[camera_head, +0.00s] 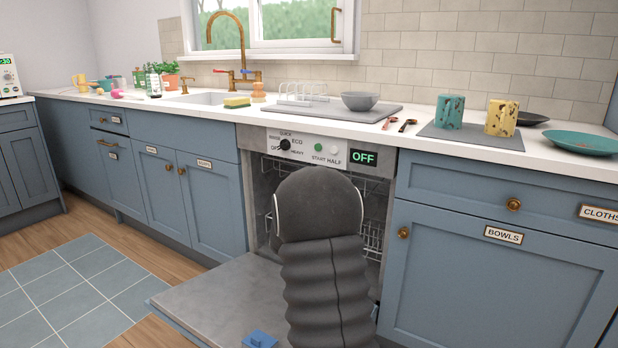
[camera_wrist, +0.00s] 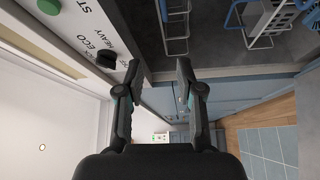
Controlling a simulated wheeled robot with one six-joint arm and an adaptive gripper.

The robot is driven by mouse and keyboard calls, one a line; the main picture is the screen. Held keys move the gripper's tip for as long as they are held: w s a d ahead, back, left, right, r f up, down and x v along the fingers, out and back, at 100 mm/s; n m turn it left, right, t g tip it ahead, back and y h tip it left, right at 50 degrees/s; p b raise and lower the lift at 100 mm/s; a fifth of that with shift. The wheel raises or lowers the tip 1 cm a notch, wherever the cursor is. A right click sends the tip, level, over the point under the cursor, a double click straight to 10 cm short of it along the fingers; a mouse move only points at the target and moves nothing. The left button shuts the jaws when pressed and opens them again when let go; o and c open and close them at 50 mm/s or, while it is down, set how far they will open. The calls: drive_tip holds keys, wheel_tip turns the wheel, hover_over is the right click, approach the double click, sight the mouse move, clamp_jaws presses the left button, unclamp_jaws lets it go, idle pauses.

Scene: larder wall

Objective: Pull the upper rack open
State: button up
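The dishwasher stands open under the counter, its door (camera_head: 220,295) lowered flat. The wire upper rack (camera_head: 376,186) shows inside, just under the control panel (camera_head: 318,150); my arm hides its middle. A lower rack (camera_head: 372,238) sits beneath it. In the wrist view, wire rack parts (camera_wrist: 176,28) show inside the dark interior at the top, but I cannot tell for sure which rack they belong to. My gripper (camera_wrist: 155,80) is open and empty, with its fingers apart near the panel's edge. It is hidden behind my arm in the head view.
A blue object (camera_head: 258,339) lies on the lowered door. Blue cabinets (camera_head: 500,265) flank the dishwasher. The counter above holds a grey bowl (camera_head: 360,101), mugs (camera_head: 449,112) and a teal plate (camera_head: 582,143). The floor at left (camera_head: 75,280) is clear.

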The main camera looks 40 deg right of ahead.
drive_tip(key=w+d+h, duration=0.1)
drive_tip(key=w+d, duration=0.2)
drive_tip(key=d, duration=0.2)
drive_tip(key=w+d+h+p, duration=0.1)
drive_tip(key=w+d, duration=0.2)
drive_tip(key=d, duration=0.1)
drive_tip(key=w+d, duration=0.3)
drive_tip(key=d, duration=0.2)
drive_tip(key=shift+w+d+n+h+p, duration=0.15)
drive_tip(key=shift+d+n+h+p, duration=0.15)
drive_tip(key=shift+n+h+p, duration=0.1)
clamp_jaws()
